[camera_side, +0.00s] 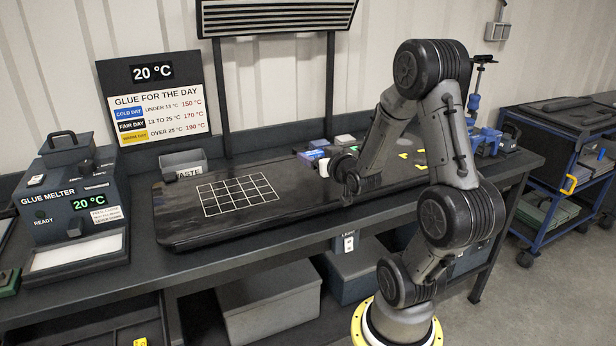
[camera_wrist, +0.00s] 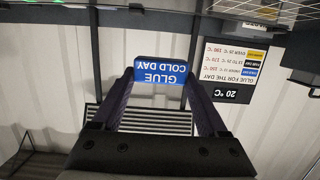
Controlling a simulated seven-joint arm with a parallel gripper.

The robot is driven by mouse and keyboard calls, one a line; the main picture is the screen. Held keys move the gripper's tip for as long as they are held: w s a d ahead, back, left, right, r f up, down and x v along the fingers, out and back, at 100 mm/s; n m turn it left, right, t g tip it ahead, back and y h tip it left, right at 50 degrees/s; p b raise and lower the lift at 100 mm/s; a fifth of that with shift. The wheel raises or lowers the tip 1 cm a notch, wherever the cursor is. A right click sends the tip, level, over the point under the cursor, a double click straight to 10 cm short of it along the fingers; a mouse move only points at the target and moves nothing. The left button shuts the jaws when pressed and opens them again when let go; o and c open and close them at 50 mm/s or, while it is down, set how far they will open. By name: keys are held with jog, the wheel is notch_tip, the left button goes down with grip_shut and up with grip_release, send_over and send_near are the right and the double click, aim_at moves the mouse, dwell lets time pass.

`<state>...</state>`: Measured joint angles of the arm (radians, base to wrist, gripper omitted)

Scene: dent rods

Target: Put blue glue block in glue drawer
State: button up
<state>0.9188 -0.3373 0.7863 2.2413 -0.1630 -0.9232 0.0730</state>
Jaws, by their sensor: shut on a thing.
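A blue block (camera_wrist: 161,72) labelled "GLUE COLD DAY" sits between the fingertips of my gripper (camera_wrist: 161,82) in the wrist view, its lettering upside down there. My gripper is shut on it. I cannot tell for sure which part is the glue drawer. A dark open compartment (camera_side: 90,322) shows under the bench at the lower left, with a yellow item at its right, cut off by the frame.
The glue melter (camera_side: 75,205) stands at the left and reads 20 °C. The glue board (camera_side: 155,100) behind also reads 20 °C. Grey boxes (camera_side: 268,305) are below.

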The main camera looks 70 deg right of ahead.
send_over(307, 185)
notch_tip(307, 185, down, 6)
jog(key=shift+s+a+f, duration=0.1)
jog(key=shift+f, duration=1.6)
jog(key=shift+f, duration=0.2)
jog(key=o, duration=1.4)
